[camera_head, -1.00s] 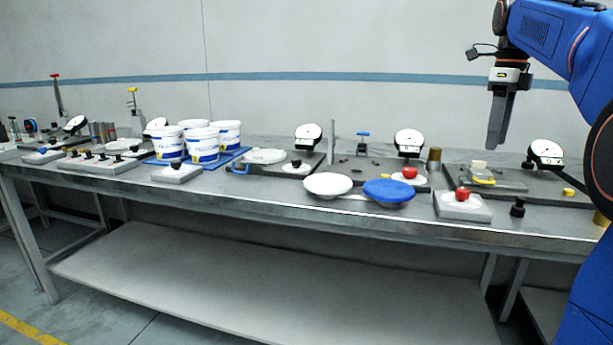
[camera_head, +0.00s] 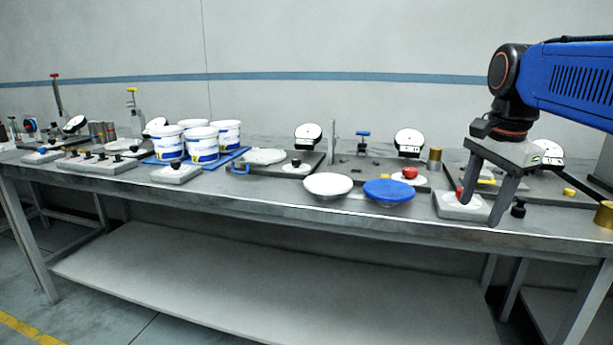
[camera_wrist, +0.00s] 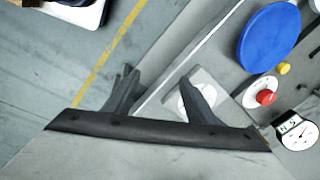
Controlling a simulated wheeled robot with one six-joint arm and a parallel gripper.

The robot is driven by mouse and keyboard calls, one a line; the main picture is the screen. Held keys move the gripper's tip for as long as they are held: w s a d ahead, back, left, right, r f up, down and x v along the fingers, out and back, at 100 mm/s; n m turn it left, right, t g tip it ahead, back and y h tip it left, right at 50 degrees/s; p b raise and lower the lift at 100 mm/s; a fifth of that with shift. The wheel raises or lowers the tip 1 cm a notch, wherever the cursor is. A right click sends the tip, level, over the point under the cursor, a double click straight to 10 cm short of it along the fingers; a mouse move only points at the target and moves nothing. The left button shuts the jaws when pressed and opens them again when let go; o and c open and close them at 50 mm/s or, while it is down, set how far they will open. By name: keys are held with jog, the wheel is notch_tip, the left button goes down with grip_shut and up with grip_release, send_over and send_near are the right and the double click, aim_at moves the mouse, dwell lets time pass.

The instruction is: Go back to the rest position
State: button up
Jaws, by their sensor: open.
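My gripper (camera_head: 481,207) hangs at the right end of the bench in the head view, with its two fingers pointing down and spread apart. Nothing is between the fingers. In the head view its fingers overlap a grey block with a red knob (camera_head: 460,194); I cannot tell the exact gap between them. In the wrist view my gripper (camera_wrist: 158,85) shows both fingers apart, over the bench's front edge and the floor. The grey block (camera_wrist: 207,82) with a white disc is partly hidden behind the right finger.
A blue disc (camera_head: 389,191) and a white disc (camera_head: 328,185) lie near the bench's (camera_head: 300,208) front edge. White tubs (camera_head: 202,144) stand on a blue tray at left. Dial gauges (camera_head: 409,142) stand along the back. A brass cylinder (camera_head: 604,214) is at far right. The floor in front is clear.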

jog(key=s+a+f+n+t, duration=0.1)
jog(key=s+a+f+n, duration=0.2)
jog(key=s+f+n, duration=0.4)
jog(key=s+a+f+n+t, duration=0.1)
jog(key=s+a+f+n, duration=0.2)
jog(key=s+f+n, duration=0.4)
notch_tip(320, 180, down, 8)
jog(key=s, duration=0.2)
jog(key=shift+s+f+n+t, duration=0.15)
jog(key=shift+s+n+t, duration=0.15)
jog(key=shift+s, duration=0.05)
